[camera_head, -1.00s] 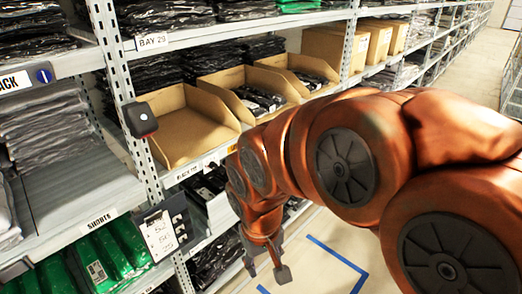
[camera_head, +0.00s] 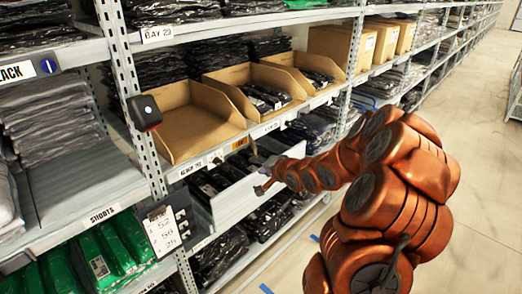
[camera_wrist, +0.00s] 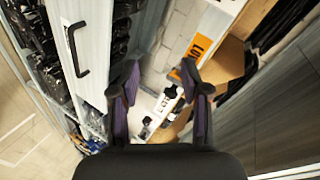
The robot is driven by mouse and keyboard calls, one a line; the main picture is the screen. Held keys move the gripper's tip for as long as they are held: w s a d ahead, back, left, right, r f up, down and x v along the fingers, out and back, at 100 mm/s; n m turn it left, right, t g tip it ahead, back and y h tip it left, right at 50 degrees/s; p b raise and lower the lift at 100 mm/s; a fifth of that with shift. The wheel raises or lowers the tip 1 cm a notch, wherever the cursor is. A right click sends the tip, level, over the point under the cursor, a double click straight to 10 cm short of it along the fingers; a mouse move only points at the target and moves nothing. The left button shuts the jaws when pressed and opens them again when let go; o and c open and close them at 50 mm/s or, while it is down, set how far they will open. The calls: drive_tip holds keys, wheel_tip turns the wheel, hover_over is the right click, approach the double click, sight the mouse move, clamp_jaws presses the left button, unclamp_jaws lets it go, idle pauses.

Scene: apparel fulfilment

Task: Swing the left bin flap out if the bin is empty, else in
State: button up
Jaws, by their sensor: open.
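The left cardboard bin (camera_head: 190,122) sits on the middle shelf under the BAY 29 sign, and its visible inside is empty. An orange tag (camera_head: 240,143) is on the shelf edge below its right side; an orange tag also shows in the wrist view (camera_wrist: 198,47). I cannot tell for sure which part is the flap. My gripper (camera_head: 264,173) is just below and in front of the shelf edge, right of the orange tag. In the wrist view my gripper (camera_wrist: 160,82) has its fingers apart with nothing between them, and the tag is beyond the right finger.
Two more cardboard bins (camera_head: 255,92) (camera_head: 302,75) to the right hold dark packed garments. Below the shelf edge is a pale panel (camera_head: 240,198); a black handle (camera_wrist: 76,50) shows in the wrist view. A clipboard (camera_head: 161,230) hangs on the left post. The aisle floor at right is clear.

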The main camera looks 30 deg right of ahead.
sight(261, 150)
drive_tip(key=d+m+t, duration=0.4)
drive_tip(key=d, duration=0.1)
drive_tip(key=shift+t+y, duration=0.3)
drive_tip(key=shift+t, duration=0.1)
drive_tip(key=shift+w+a+r+p, duration=0.1)
drive_tip(key=shift+w+r+p, duration=0.15)
drive_tip(key=shift+w, duration=0.85)
drive_tip(key=shift+w+d+r+p, duration=0.1)
drive_tip(key=shift+w+r+p, duration=0.15)
drive_tip(key=shift+w, duration=0.85)
drive_tip(key=shift+w+a+r+p, duration=0.15)
drive_tip(key=shift+w+p, duration=0.1)
drive_tip(key=shift+w, duration=0.85)
clamp_jaws()
